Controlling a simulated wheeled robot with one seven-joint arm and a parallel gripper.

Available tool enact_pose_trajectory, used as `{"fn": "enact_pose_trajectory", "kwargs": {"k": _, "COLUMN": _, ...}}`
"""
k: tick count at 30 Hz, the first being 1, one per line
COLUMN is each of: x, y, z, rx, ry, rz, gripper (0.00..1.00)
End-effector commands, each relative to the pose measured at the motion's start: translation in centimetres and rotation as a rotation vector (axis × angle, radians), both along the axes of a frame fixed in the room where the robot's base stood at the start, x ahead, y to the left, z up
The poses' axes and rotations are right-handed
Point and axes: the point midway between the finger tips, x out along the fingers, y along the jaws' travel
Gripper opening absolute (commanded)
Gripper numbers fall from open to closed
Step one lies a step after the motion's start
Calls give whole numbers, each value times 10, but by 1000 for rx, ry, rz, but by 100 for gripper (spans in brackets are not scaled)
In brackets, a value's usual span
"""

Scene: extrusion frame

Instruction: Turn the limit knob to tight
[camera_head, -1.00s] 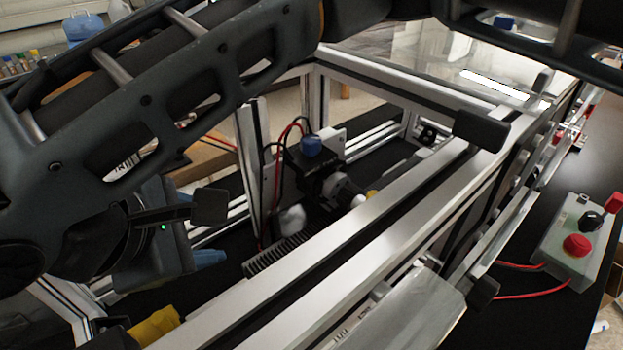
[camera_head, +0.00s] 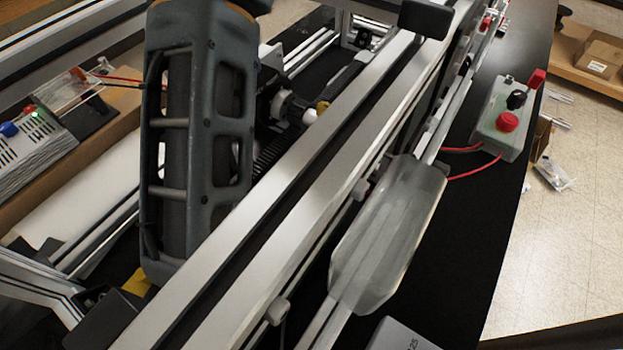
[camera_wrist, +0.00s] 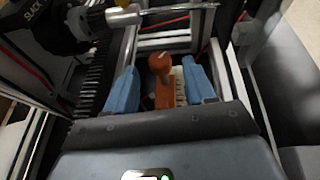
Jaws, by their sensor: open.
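My gripper (camera_wrist: 159,68) shows in the wrist view with its two blue fingers apart. An orange-brown piece with a round top (camera_wrist: 160,64) shows in the gap between the fingers, and I cannot tell whether it touches them. At the upper left of the wrist view is a dark round part (camera_wrist: 95,20) beside lettering that reads "SLACK"; it looks like the limit knob, but its pointer and setting cannot be read. A metal rod (camera_wrist: 125,15) extends from it to the right.
Long aluminium rails (camera_head: 300,215) cross the head view close to my arm. A grey control box (camera_head: 505,125) with a red button and a black knob stands on the black table at the right. Dark ribbed parts (camera_wrist: 92,85) lie left of my gripper. The table's front right is mostly clear.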

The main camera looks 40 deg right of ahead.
Motion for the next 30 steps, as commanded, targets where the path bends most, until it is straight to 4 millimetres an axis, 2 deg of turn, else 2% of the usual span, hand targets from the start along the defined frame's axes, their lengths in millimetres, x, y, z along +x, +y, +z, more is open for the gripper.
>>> {"fn": "enact_pose_trajectory", "kwargs": {"k": 6, "x": 4, "y": -13, "z": -5, "rx": 0, "ry": 0, "rz": 1, "gripper": 54}}
{"fn": "enact_pose_trajectory", "kwargs": {"k": 14, "x": 4, "y": -13, "z": -6, "rx": 1, "ry": 0, "rz": 1, "gripper": 53}}
{"fn": "enact_pose_trajectory", "kwargs": {"k": 30, "x": 4, "y": -13, "z": -6, "rx": 1, "ry": -1, "rz": 1, "gripper": 2}}
